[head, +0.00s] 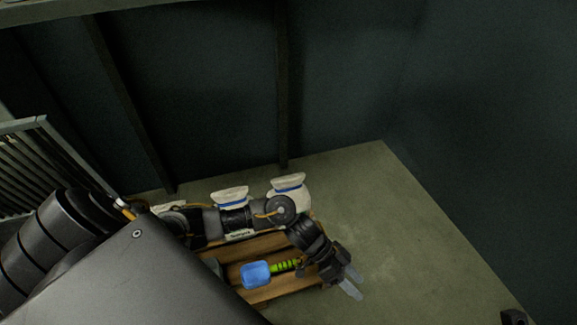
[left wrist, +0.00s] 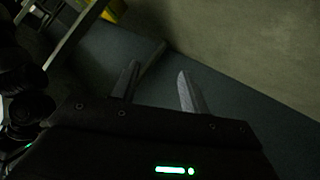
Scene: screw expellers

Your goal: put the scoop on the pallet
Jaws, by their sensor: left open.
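The scoop has a blue head (head: 256,274) and a green ribbed handle (head: 286,265). In the head view it lies over the slats of the wooden pallet (head: 262,245), and the end of its handle is hidden behind my left arm. My left gripper (head: 354,284) is past the pallet's right end, with its fingers pointing down and right, away from the scoop. In the left wrist view the gripper (left wrist: 158,82) is open and nothing is between its fingers. My right gripper is not in view.
Dark walls (head: 350,90) close off the back and right. The floor (head: 400,240) right of the pallet is clear. A small dark object (head: 515,317) shows at the bottom right.

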